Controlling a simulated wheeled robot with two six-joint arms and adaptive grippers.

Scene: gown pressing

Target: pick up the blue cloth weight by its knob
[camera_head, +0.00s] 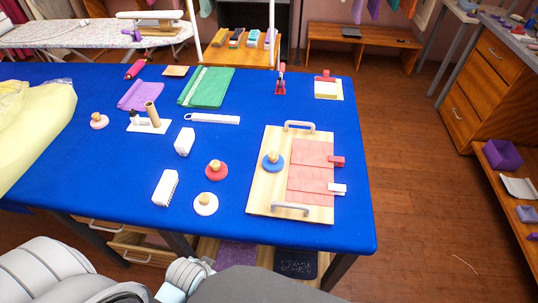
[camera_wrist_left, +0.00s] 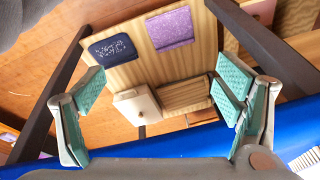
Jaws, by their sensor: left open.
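The blue cloth weight (camera_head: 268,167) is a round blue disc with a light wooden knob (camera_head: 274,156). It sits upright on the left part of a wooden board (camera_head: 263,196), beside a pink pleated cloth (camera_head: 309,163). In the left wrist view my left gripper (camera_wrist_left: 160,88) is open, its green-padded fingers wide apart with nothing between them. That view looks past the table's edge to the shelf below, and the blue weight is not in it. My left arm shows low in the head view, well apart from the weight. My right gripper is not in view.
The board has two grey handles, and red and white clips hold the cloth. Red (camera_head: 216,171), white (camera_head: 205,205) and pink (camera_head: 99,122) weights and white blocks stand left of it. The blue table's edge (camera_head: 305,245) lies between my arm and the board.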

